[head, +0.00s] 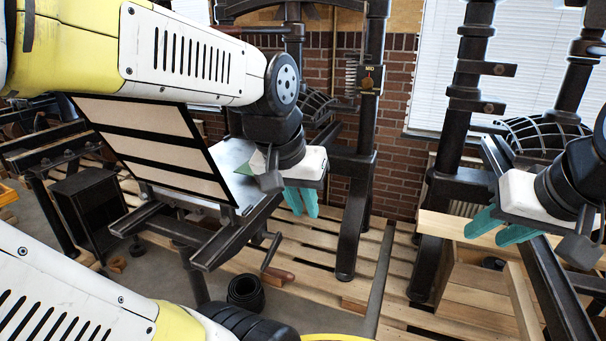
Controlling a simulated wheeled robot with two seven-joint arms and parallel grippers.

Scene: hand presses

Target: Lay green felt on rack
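A small green patch (243,168), perhaps the felt, shows at the edge of a grey metal plate (229,151) just left of my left wrist; the rest of it is hidden. A tilted black-framed panel with pale strips (150,137) stands on the press bed under my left arm; I cannot tell whether it is the rack. My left gripper (302,201) has its teal fingers pointing down, a little apart and empty, right of the plate. My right gripper (502,228) is at the right, its fingers apart and empty, above a wooden crate.
Black press columns (364,170) stand behind my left gripper, and another press (449,140) is at the right. A wooden crate (475,290) is below my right gripper. A brick wall is behind.

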